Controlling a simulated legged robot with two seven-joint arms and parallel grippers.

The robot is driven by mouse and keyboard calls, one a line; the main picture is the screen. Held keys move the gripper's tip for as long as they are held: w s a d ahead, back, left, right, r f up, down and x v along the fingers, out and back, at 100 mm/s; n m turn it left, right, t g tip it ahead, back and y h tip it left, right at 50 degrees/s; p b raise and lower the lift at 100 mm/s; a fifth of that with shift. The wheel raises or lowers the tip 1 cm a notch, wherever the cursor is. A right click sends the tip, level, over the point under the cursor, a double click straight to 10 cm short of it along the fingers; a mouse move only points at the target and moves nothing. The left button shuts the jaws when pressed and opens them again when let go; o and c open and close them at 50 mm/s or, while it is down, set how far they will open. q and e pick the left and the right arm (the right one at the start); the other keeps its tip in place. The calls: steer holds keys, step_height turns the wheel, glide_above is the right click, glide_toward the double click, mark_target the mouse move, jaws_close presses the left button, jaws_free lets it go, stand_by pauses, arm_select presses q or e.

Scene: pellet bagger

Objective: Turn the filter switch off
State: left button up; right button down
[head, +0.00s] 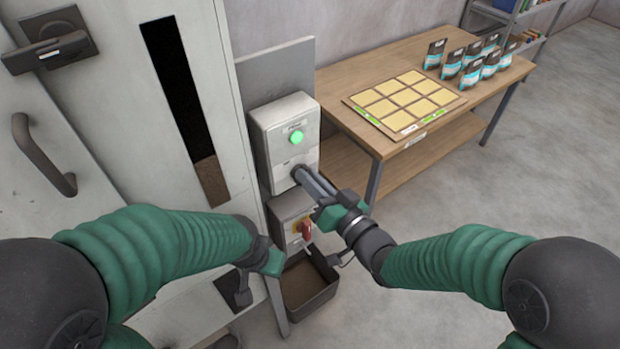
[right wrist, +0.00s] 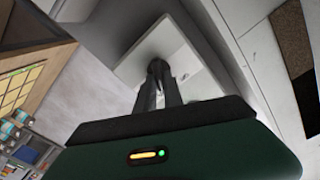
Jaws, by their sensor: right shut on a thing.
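A light grey control box (head: 284,120) with a lit green lamp (head: 297,137) is on the side of the bagger. My right gripper (head: 301,174) reaches the lower part of its front face. In the right wrist view its fingers (right wrist: 158,80) are closed around a small dark knob (right wrist: 158,68) on the pale box face. The fingers mostly hide the knob, so its angle is unclear. The labels are too small to read. My left gripper (head: 268,264) hangs low at the bagger's front edge; its fingers are not clear.
Below is a second grey box (head: 287,208) with a red-and-yellow rotary switch (head: 304,230). A dark bin (head: 308,287) stands beneath it. A wooden table (head: 350,75) with a yellow grid board (head: 405,100) and several pouches (head: 472,76) is to the right. Open floor lies at right.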

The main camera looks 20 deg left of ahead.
steer(key=shift+s+a+f+n+b, duration=0.1)
steer(key=shift+n+b, duration=1.85)
steer(key=shift+b, duration=0.2)
steer(key=shift+s+a+f+n+b, duration=0.1)
steer(key=shift+n+b, duration=1.9)
steer(key=shift+b, duration=0.1)
steer(key=shift+s+a+n+b, duration=0.1)
steer(key=shift+n+b, duration=1.85)
steer(key=shift+b, duration=0.2)
steer(key=c, duration=1.7)
jaws_free()
steer(key=shift+o, duration=1.2)
steer(key=shift+w, duration=0.15)
steer(key=shift+a, duration=0.1)
